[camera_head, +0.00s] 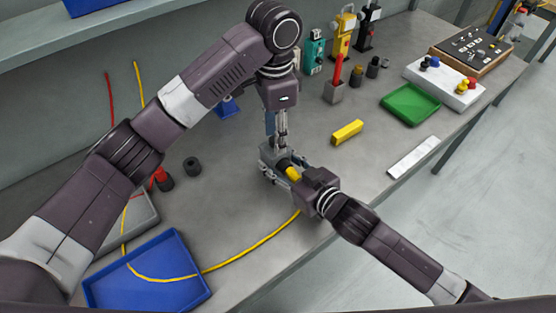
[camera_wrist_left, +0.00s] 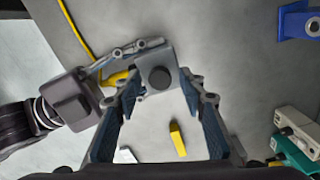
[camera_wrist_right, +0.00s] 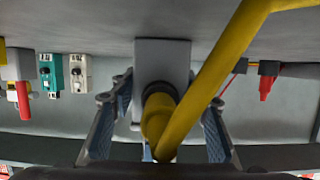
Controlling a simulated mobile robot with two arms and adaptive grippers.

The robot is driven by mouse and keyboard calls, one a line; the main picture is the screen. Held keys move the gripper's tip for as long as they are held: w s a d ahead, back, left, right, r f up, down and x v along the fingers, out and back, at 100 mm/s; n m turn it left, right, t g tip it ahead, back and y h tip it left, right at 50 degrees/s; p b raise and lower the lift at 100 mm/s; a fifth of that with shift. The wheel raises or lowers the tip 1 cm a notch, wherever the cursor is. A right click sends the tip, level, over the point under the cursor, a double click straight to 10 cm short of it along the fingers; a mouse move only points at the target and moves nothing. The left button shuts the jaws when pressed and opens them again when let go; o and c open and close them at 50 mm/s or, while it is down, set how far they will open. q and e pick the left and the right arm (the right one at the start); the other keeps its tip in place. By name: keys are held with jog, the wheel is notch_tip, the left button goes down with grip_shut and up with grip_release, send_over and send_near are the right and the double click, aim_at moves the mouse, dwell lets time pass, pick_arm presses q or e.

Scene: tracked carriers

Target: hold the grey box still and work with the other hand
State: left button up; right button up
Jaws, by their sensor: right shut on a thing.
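The grey box (camera_head: 267,155) sits on the workbench, with a dark round part (camera_wrist_left: 160,77) on its top in the left wrist view. My right gripper (camera_wrist_right: 168,95) is shut on the box, its fingers along two sides. A yellow plug (camera_wrist_right: 156,112) with a thick yellow cable (camera_wrist_right: 215,70) lies between those fingers at the box's face; how deep it sits is hidden. My left gripper (camera_wrist_left: 162,82) points down over the box from above. Its fingers are apart, around the dark round part, and appear empty. In the head view its fingertips (camera_head: 281,138) are partly hidden.
A yellow block (camera_head: 347,132) lies beyond the box. A blue tray (camera_head: 185,245) stands front left, with the yellow cable across it. A green tray (camera_head: 411,104), a white board (camera_head: 413,157) and several upright devices stand right and behind. The bench's front edge is close to my right arm.

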pick_arm(q)
jog(key=n, duration=0.3)
dwell(0.4)
jog(key=c, duration=0.9)
jog(key=m, duration=0.3)
jog(key=shift+c, duration=0.3)
jog(key=m, duration=0.4)
jog(key=shift+m, duration=1.3)
